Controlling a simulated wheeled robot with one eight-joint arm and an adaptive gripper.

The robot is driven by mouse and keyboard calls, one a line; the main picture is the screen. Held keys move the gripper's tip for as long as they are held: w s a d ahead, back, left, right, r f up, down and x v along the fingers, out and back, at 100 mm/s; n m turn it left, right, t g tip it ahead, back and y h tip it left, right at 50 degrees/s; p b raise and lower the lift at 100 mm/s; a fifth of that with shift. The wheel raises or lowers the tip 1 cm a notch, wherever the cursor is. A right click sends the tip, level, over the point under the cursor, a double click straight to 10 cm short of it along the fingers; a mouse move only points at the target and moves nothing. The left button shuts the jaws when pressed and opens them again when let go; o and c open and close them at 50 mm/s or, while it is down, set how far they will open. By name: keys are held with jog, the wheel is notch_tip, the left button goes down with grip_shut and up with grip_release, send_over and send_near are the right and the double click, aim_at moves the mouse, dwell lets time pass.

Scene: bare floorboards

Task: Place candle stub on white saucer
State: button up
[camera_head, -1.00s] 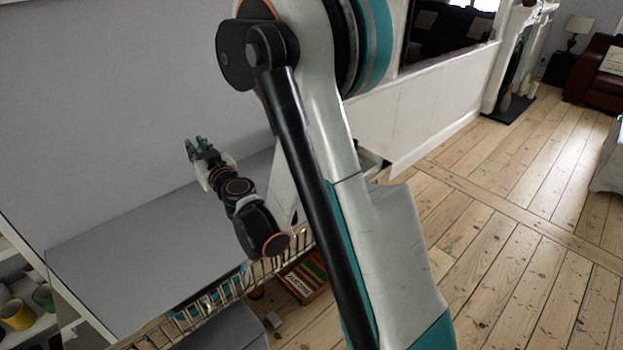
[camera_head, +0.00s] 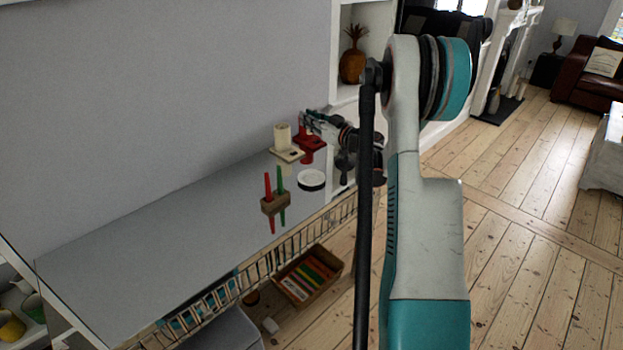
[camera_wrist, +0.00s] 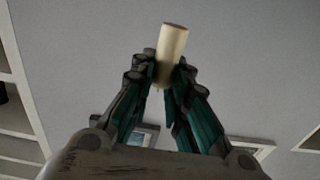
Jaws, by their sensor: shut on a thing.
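The candle stub (camera_wrist: 171,42) is a plain cream cylinder in the wrist view. My gripper (camera_wrist: 166,75) is shut on its lower part, and the stub sticks out beyond the fingertips, slightly tilted. In the head view my gripper (camera_head: 304,121) is at the far right end of the grey tabletop, above and behind the white saucer (camera_head: 311,178). The saucer is round with a dark side and looks empty. I cannot make out the held stub in the head view.
A cream cylinder on a square cream holder (camera_head: 287,154) and a red holder (camera_head: 313,144) stand close to my gripper. A wooden block (camera_head: 274,204) with red and green candles is nearer. The tabletop's left part (camera_head: 140,245) is clear. A wire rail runs along the front.

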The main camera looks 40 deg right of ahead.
jog(key=s+d, duration=0.1)
jog(key=d, duration=0.1)
jog(key=n+y+b, duration=0.1)
jog(key=y+b, duration=0.1)
jog(key=b, duration=0.5)
send_over(317, 182)
notch_tip(317, 182, down, 20)
jog(key=shift+s+r, duration=0.1)
jog(key=shift+f, duration=0.25)
jog(key=o, duration=0.7)
jog(key=shift+o, duration=0.2)
